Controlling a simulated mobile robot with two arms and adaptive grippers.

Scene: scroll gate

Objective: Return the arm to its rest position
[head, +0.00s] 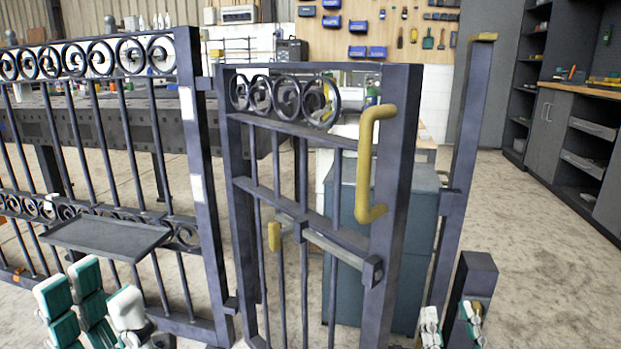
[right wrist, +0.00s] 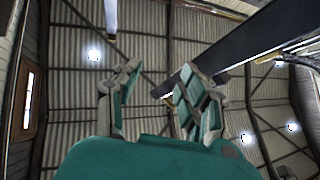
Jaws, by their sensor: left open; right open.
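The dark metal gate (head: 230,180) with scrollwork on top stands ajar, its latch side apart from the tall post (head: 462,150). A yellow pull handle (head: 364,165) is on its right stile, and a sliding bolt bar (head: 335,246) with a yellow knob (head: 274,236) crosses it lower down. My left gripper (head: 103,287) is open and empty at the lower left, below a small dark shelf on the fence. My right gripper (head: 451,318) is low at the bottom right, near the short post; in the right wrist view (right wrist: 155,95) its fingers are spread, empty, pointing up.
A fixed scroll-top fence (head: 100,130) with a dark shelf (head: 107,236) fills the left. A short dark post (head: 476,285) stands at the right beside my right gripper. A wooden-topped workbench (head: 590,105) lines the right wall. The floor at right is clear.

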